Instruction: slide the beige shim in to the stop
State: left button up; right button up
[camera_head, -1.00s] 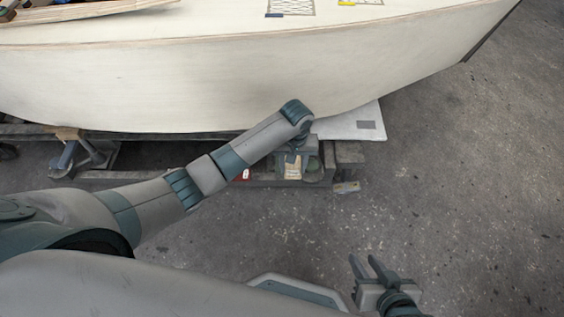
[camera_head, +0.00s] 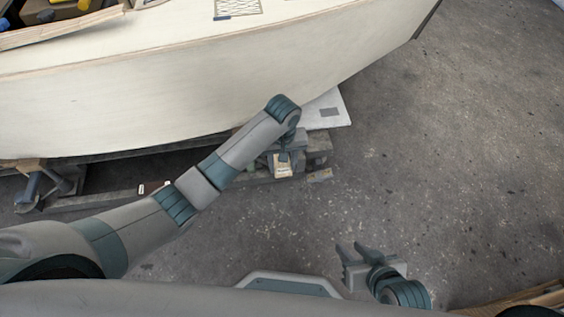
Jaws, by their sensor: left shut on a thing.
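My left arm reaches in from the left to the low blocks under the hull. My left gripper (camera_head: 284,152) points down there and is shut on the beige shim (camera_head: 283,170), a small pale piece at the front of the blocks. The fingers are small and partly hidden by the wrist, and how far the shim sits in the gap cannot be told. My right gripper (camera_head: 357,253) is at the lower right over bare floor, its two fingers apart and empty.
The pale plywood hull (camera_head: 150,95) spans the top. Dark timber blocks (camera_head: 318,146) and a white board (camera_head: 327,111) lie under its right end. A small tan piece (camera_head: 320,175) lies on the floor beside the blocks. The concrete floor at right is clear.

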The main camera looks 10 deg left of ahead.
pick_arm(q)
jog(key=shift+a+f, duration=0.1)
jog(key=shift+w+a+f, duration=0.3)
jog(key=shift+a+f, duration=0.5)
jog(key=shift+a, duration=0.05)
jog(key=w+a+f+b, duration=0.1)
jog(key=w+a+f, duration=0.1)
jog(key=a+f, duration=0.7)
jog(key=shift+w+a+b, duration=0.2)
jog(key=shift+w+b, duration=0.05)
jog(key=shift+b, duration=0.05)
dwell(2.0)
jog(key=shift+f, duration=0.1)
dwell(0.4)
